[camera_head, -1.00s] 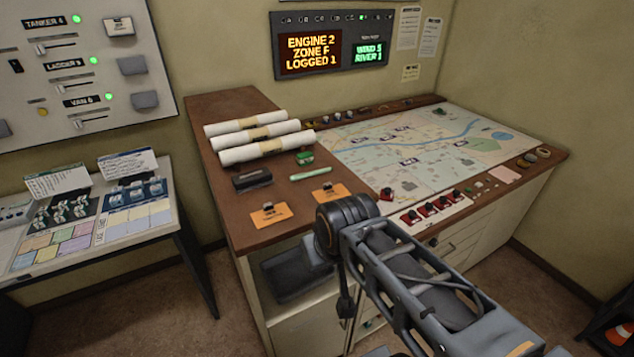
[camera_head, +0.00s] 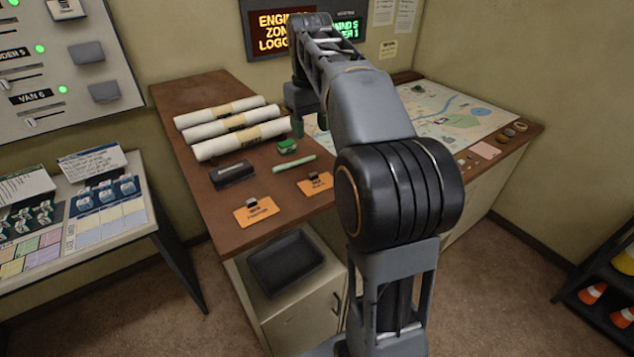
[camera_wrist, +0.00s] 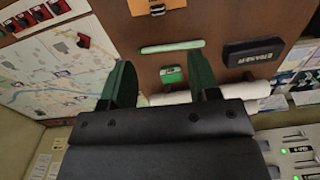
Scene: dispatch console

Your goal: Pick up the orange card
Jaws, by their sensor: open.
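Two orange cards with metal clips lie flat on the brown desk top, a left one (camera_head: 256,211) and a right one (camera_head: 316,184). Part of one orange card (camera_wrist: 152,7) shows at the top edge of the wrist view. My gripper (camera_wrist: 160,68) is open and empty, its two dark green fingers apart over the desk. In the head view its fingers (camera_head: 297,127) are partly hidden by my arm, beyond the cards and near the paper rolls.
A pale green stick (camera_head: 294,164), a green object (camera_head: 287,146), a dark box (camera_head: 233,174) and white paper rolls (camera_head: 240,140) lie near the cards. The map (camera_head: 462,115) is partly behind my arm. A dark tray (camera_head: 285,263) sits below the desk edge.

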